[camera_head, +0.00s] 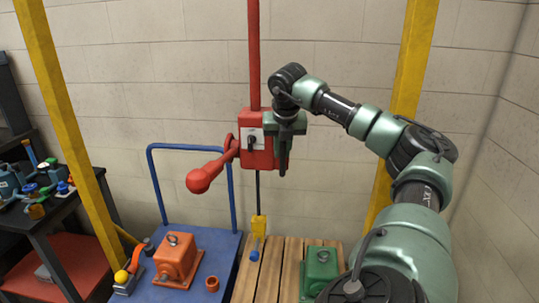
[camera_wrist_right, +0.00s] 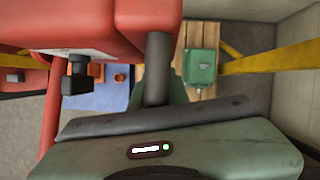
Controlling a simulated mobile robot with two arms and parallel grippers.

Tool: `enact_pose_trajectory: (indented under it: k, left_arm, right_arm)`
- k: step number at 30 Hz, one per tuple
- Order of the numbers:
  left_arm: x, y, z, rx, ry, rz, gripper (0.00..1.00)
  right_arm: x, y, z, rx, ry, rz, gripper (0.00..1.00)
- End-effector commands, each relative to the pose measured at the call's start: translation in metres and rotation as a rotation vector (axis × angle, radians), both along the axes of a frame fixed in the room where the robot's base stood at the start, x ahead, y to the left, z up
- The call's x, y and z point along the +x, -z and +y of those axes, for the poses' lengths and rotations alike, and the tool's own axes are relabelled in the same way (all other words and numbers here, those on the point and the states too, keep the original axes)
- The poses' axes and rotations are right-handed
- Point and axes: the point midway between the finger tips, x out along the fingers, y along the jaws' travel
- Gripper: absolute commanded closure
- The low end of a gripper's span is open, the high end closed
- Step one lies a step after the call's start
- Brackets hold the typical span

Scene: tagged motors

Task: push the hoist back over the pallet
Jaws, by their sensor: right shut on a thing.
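The hoist (camera_head: 258,150) is a red box hanging from a red vertical pole, with a red lever arm ending in a round knob at its left. A dark line runs down from it to a yellow hook block (camera_head: 259,226) that appears in front of the left part of the wooden pallet (camera_head: 270,272). A green motor (camera_head: 318,268) stands on the pallet's right part. My right gripper (camera_head: 286,142) is shut on the hoist at its right side. In the right wrist view the hoist's red body (camera_wrist_right: 105,22) fills the top; the grip contact is partly hidden. My left gripper is not in view.
A blue cart (camera_head: 218,258) with an orange motor (camera_head: 177,258) stands left of the pallet. A dark bench (camera_head: 45,222) with small parts is at far left. Yellow posts (camera_head: 68,125) rise on both sides, before a block wall.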

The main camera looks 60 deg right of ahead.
Motion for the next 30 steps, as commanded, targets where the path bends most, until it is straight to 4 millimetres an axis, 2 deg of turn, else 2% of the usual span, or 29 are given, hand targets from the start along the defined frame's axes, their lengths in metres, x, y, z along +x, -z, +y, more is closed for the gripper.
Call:
enact_pose_trajectory:
  k: [12,13,15,25,30]
  left_arm:
    - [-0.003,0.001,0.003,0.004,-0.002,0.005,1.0]
    - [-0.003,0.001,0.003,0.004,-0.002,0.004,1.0]
    - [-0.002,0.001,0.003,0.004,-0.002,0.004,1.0]
    - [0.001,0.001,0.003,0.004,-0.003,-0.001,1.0]
    - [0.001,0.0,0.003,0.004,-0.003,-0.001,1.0]
  right_arm:
    - [-0.001,-0.002,-0.002,-0.004,-0.001,-0.006,1.0]
    - [-0.002,-0.002,-0.002,-0.004,-0.001,-0.006,0.75]
    - [-0.001,-0.002,-0.002,-0.004,-0.001,-0.006,0.62]
    - [-0.002,-0.003,-0.001,-0.002,-0.001,-0.006,0.62]
    - [-0.005,-0.023,0.006,-0.003,-0.002,-0.008,0.62]
